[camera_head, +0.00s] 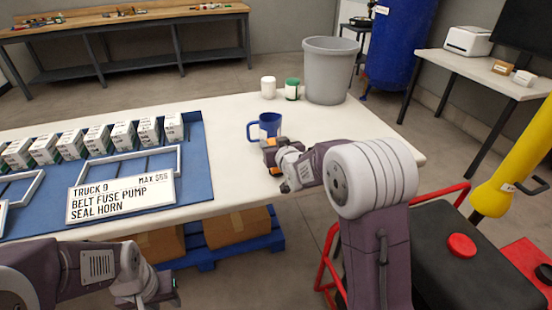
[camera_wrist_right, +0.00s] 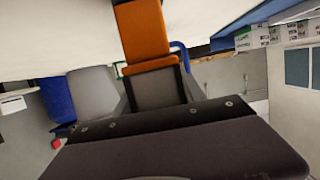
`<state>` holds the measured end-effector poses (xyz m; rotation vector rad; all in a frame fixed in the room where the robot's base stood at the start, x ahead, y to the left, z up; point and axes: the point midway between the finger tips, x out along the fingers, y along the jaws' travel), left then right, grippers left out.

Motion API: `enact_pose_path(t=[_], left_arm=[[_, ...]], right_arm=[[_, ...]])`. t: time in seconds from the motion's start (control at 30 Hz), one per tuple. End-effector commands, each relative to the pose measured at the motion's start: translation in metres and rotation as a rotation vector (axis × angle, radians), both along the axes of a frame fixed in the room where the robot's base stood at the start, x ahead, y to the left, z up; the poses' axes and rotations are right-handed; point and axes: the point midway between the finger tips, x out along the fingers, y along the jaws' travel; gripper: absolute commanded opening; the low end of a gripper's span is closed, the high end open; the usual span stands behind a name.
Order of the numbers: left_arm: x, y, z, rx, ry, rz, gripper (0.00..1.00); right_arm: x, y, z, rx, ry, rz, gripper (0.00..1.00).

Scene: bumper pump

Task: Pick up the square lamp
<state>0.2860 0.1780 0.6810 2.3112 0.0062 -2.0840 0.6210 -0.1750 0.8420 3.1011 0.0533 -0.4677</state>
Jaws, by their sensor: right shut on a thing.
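The square lamp (camera_head: 269,143) shows as a small orange and dark block at the tip of my right gripper (camera_head: 274,155), just in front of the blue mug. In the right wrist view the orange lamp (camera_wrist_right: 142,30) fills the space ahead of the gripper, and my right gripper is shut on it. The gripper hides part of the lamp, and I cannot tell whether the lamp touches the table. My left gripper (camera_head: 160,288) is low at the front left, beyond the table's front edge, away from the lamp. Its jaws are too unclear to read.
The blue mug (camera_head: 266,127) stands right behind the lamp. A white jar (camera_head: 268,88), a green-lidded jar (camera_head: 292,90) and a grey bin (camera_head: 330,72) stand at the back. A blue board (camera_head: 197,165) with white boxes and a sign (camera_head: 122,196) covers the left. White tabletop (camera_head: 225,120) is bare between.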

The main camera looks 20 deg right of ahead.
Motion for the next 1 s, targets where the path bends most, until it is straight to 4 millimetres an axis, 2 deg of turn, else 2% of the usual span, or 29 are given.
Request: enact_pose_path(t=[0.17,0.43,0.53,0.8,1.0], left_arm=[[0.0,0.0,0.003,0.0,0.0,0.0,0.36],[0.0,0.0,0.021,0.0,0.0,0.0,0.36],[0.0,0.0,0.026,0.0,0.0,0.0,0.36],[0.0,0.0,0.063,0.0,0.0,0.0,0.36],[0.0,0.0,0.074,0.0,0.0,0.0,0.36]], right_arm=[[0.0,0.0,0.006,0.0,-0.001,0.0,0.0],[0.0,-0.002,0.05,0.001,-0.005,-0.001,0.0],[-0.008,-0.026,0.06,-0.002,-0.003,-0.007,0.0],[-0.029,-0.086,0.101,0.0,-0.001,-0.007,0.0],[-0.037,-0.107,0.111,0.0,-0.001,-0.003,0.0]])
